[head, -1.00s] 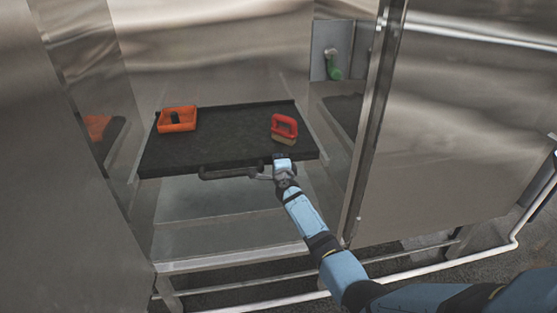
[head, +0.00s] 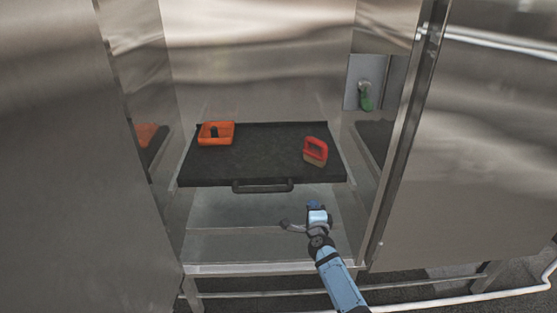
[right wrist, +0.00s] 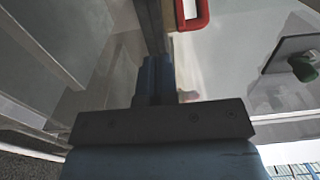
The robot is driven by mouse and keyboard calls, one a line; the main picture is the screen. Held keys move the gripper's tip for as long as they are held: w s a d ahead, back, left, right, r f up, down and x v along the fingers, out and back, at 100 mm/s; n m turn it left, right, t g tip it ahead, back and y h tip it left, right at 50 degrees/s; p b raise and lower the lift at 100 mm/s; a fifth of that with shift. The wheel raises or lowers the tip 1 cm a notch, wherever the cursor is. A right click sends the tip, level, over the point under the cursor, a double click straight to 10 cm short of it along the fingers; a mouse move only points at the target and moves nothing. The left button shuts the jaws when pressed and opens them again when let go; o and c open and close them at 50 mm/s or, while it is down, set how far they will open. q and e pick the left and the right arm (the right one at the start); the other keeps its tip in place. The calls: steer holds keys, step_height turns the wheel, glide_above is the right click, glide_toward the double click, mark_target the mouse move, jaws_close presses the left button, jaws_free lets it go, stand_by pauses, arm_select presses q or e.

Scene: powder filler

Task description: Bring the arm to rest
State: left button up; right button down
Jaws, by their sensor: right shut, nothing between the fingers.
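My right arm comes in from the bottom of the head view, blue with dark joints. My right gripper (head: 290,226) is below and in front of the black tray (head: 262,157), apart from its handle (head: 263,186). It is shut with nothing in it. In the right wrist view, the dark gripper body (right wrist: 160,122) fills the lower middle. My left arm is not in view.
Steel walls stand on both sides. A green-handled valve (head: 365,97) is on the right wall. A white pipe (head: 470,299) runs along the lower front.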

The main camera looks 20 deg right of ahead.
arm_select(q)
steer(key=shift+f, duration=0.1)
arm_select(e)
steer(key=shift+f, duration=0.15)
arm_select(q)
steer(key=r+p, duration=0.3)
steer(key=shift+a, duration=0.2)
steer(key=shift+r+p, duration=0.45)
steer(key=shift+p, duration=0.15)
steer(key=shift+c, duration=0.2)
arm_select(e)
steer(key=s+a+f+n+g+y, duration=0.1)
steer(key=s+a+n, duration=0.3)
steer(key=s+n, duration=0.4)
steer(key=s+a+f+n+g+y, duration=0.1)
steer(key=s+a+n+g+y, duration=0.2)
steer(key=s+n, duration=0.5)
steer(key=s+a+f+n+g+y, duration=0.1)
steer(key=s+a+n+y, duration=0.3)
steer(key=s, duration=1.8)
steer(key=a+n+g, duration=0.1)
steer(key=a+n, duration=0.2)
steer(key=n, duration=0.1)
steer(key=shift+s+f, duration=0.35)
